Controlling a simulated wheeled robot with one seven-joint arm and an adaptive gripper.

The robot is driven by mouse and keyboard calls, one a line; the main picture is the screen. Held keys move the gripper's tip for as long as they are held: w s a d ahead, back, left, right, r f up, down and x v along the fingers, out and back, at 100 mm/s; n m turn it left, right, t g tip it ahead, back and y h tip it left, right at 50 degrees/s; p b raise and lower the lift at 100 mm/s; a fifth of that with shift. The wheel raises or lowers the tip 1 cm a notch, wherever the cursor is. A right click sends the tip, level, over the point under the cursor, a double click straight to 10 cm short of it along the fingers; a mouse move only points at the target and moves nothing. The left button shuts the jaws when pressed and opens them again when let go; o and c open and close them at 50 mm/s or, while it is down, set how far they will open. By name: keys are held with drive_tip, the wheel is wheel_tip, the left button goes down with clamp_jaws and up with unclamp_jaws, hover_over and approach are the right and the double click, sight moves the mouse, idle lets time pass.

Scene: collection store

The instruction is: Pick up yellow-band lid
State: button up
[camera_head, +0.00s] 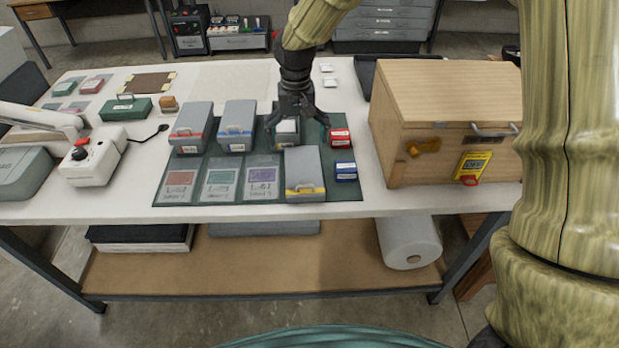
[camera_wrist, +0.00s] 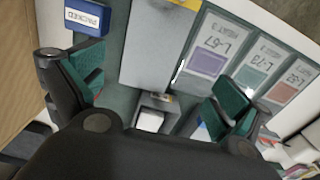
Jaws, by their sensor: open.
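The yellow-band lid (camera_head: 303,165) is a grey slab with a yellow stripe along its near edge. It lies on the front right part of the dark green mat (camera_head: 345,197). In the wrist view the grey lid (camera_wrist: 158,48) is at top centre, its yellow band cut by the top edge. My gripper (camera_head: 297,124) is open and empty, pointing down over a small grey box (camera_head: 287,140) just behind the lid. In the wrist view the open fingers (camera_wrist: 150,95) stand either side of this box (camera_wrist: 156,117), which has something white inside. The fingers partly hide the box in the head view.
Red-band (camera_head: 190,128) and blue-band (camera_head: 237,125) grey boxes stand left of my gripper. Printed cards lie left of the lid. A red block (camera_head: 340,138) and a blue block (camera_head: 346,171) sit to its right. A large wooden crate (camera_head: 440,125) stands further right.

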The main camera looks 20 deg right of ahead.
hover_over(303, 170)
drive_tip(key=f, duration=0.4)
drive_tip(key=shift+w+d+p, duration=0.1)
drive_tip(key=shift+w+p, duration=0.2)
drive_tip(key=shift+p, duration=0.1)
drive_tip(key=shift+f, duration=0.75)
drive_tip(key=shift+s+f+p, duration=0.15)
drive_tip(key=shift+f+p, duration=0.25)
drive_tip(key=shift+f, duration=0.05)
drive_tip(key=shift+s+f+p, duration=0.15)
drive_tip(key=shift+f+p, duration=0.2)
drive_tip(key=shift+f, duration=0.75)
drive_tip(key=shift+s+f+p, duration=0.1)
drive_tip(key=shift+f+p, duration=0.2)
drive_tip(key=shift+f, duration=0.75)
drive_tip(key=shift+c, duration=0.4)
drive_tip(key=c, duration=0.7)
